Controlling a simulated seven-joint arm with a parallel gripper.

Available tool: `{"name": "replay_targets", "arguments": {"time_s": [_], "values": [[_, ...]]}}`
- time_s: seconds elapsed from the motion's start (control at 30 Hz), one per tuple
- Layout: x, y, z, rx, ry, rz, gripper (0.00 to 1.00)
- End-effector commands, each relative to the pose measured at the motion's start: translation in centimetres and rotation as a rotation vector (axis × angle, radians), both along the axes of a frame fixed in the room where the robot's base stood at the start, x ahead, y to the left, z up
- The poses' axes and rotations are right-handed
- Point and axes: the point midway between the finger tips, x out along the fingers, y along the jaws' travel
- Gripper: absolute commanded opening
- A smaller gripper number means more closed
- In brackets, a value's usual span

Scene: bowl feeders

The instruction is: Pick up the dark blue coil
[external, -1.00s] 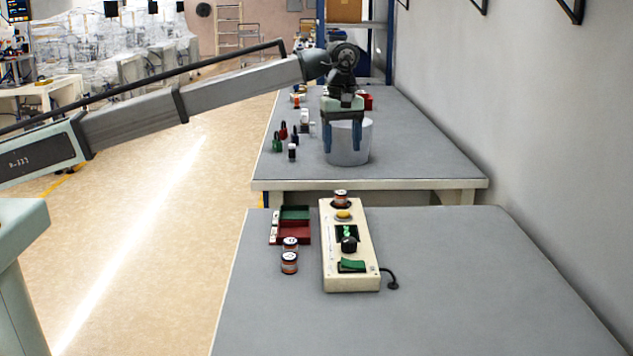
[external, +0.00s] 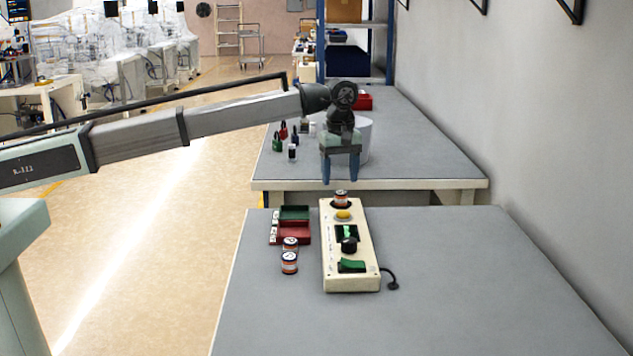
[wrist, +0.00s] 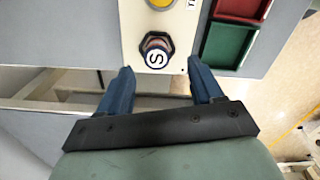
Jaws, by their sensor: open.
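A small dark blue item (external: 295,139), which may be the dark blue coil, stands among small parts at the left of the far table; it is too small to be sure. My gripper (external: 340,178) is open and empty, pointing down in front of the far table's near edge, to the right of that item.
A pale cylinder (external: 366,140) stands behind my gripper, partly hidden. Green (external: 277,143) and black (external: 292,152) small parts stand near the dark blue item. The control box (external: 333,270) carries an orange-banded jar (external: 341,197). Red (external: 296,234) and green trays (external: 295,213) lie beside it.

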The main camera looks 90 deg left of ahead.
Motion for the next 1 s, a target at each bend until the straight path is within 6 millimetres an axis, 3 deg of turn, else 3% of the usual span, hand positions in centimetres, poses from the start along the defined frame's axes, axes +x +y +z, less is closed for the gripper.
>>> {"name": "replay_targets", "arguments": {"time_s": [0.3,0.6,1.0], "values": [[0.4,0.1,-3.9,-0.001,0.002,0.000,0.66],[0.4,0.1,-4.5,0.000,0.000,0.000,0.66],[0.4,0.1,-4.5,0.000,0.000,0.000,0.28]]}}
